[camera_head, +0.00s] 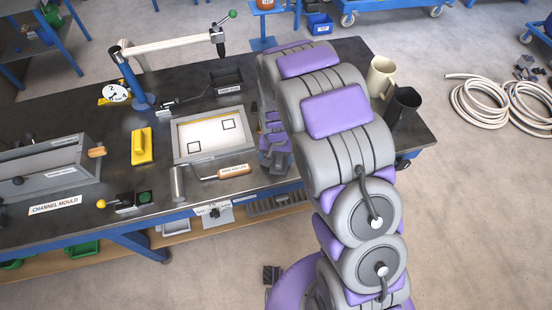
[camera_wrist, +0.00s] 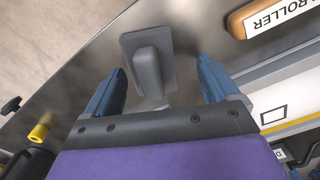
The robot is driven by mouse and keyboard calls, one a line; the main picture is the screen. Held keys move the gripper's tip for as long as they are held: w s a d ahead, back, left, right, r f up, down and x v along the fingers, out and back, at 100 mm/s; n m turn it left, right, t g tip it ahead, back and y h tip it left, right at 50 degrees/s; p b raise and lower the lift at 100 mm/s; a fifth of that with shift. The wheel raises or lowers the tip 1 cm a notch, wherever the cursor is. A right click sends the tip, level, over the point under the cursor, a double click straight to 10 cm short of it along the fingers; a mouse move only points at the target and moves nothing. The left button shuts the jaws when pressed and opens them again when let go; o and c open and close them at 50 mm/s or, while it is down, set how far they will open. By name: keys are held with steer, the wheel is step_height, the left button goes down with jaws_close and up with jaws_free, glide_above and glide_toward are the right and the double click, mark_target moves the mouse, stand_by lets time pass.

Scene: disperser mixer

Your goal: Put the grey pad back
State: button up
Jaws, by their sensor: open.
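In the wrist view the grey pad (camera_wrist: 166,48), a square plate with a raised grey block, is on or just above the dark metal bench top. My gripper (camera_wrist: 160,66) is open, with one blue finger on each side of the pad's block and a gap on both sides. In the head view my gripper (camera_head: 272,150) is low over the bench, right of the framed tray (camera_head: 215,112), and mostly hides the pad.
The wooden-handled roller (camera_head: 232,172) lies close by at the bench's front. A yellow block (camera_head: 143,147), a metal cylinder (camera_head: 178,184) and a channel mould (camera_head: 45,168) are farther left. Two jugs, one cream (camera_head: 380,77) and one dark (camera_head: 402,108), stand right of my arm.

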mark_target(281, 159)
step_height(281, 159, up, 10)
steer(key=d+p, duration=0.2)
steer(key=s+d+r, duration=0.9)
steer(key=s+r, duration=0.3)
steer(key=r, duration=0.1)
steer(key=s+d+r+g, duration=0.1)
steer(key=s+d+r, duration=0.1)
steer(key=s, duration=0.8)
steer(key=s+d+r+n, duration=0.1)
steer(key=s+r, duration=0.3)
steer(key=s, duration=0.6)
steer(key=shift+d+r+g, duration=0.15)
steer(key=shift+d+g, duration=0.25)
steer(key=shift+d, duration=0.15)
steer(key=shift+d, duration=0.2)
